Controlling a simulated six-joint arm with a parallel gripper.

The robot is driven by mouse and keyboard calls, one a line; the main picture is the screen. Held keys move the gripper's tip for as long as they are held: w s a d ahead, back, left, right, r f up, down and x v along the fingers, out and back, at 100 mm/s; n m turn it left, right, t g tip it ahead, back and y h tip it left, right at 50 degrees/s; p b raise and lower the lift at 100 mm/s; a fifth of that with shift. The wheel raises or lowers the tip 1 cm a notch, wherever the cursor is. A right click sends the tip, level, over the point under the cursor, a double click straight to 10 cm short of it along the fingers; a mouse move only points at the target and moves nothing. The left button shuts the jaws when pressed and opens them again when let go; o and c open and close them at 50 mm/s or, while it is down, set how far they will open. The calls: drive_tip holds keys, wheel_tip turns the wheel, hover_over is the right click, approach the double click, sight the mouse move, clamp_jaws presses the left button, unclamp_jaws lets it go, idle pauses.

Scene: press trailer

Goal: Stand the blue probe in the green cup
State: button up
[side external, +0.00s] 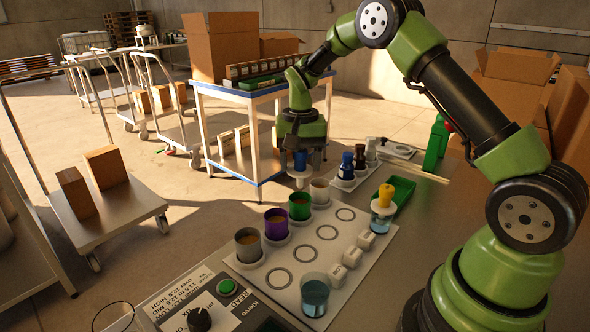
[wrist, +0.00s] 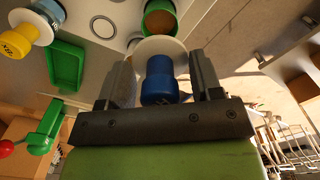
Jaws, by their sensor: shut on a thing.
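My gripper (side external: 300,152) is shut on the blue probe (wrist: 159,82), which shows between the two fingers in the wrist view. The probe's blue body (side external: 300,161) and white disc (side external: 301,177) hang below my gripper in the side external view. The green cup (side external: 299,206) stands in the row of cups on the pale board, with brownish contents. In the wrist view the green cup (wrist: 159,20) lies just beyond the white disc, which overlaps its near edge. The probe is above and apart from the board; its lower tip is hidden behind the disc.
A purple cup (side external: 276,226), a grey cup (side external: 248,246) and a white cup (side external: 320,192) stand beside the green one. A white rack (side external: 345,183) holds other probes behind. A yellow probe (side external: 385,196) stands in a beaker, near a green tray (side external: 402,190).

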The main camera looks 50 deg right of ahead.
drive_tip(key=shift+d+f, duration=0.1)
drive_tip(key=shift+f, duration=2.75)
drive_tip(key=shift+f, duration=0.65)
drive_tip(key=o, duration=0.7)
drive_tip(key=shift+r, duration=5.55)
wheel_tip(320, 180, up, 9)
hover_over(300, 187)
drive_tip(key=shift+w+d, duration=0.25)
drive_tip(key=shift+d, duration=0.1)
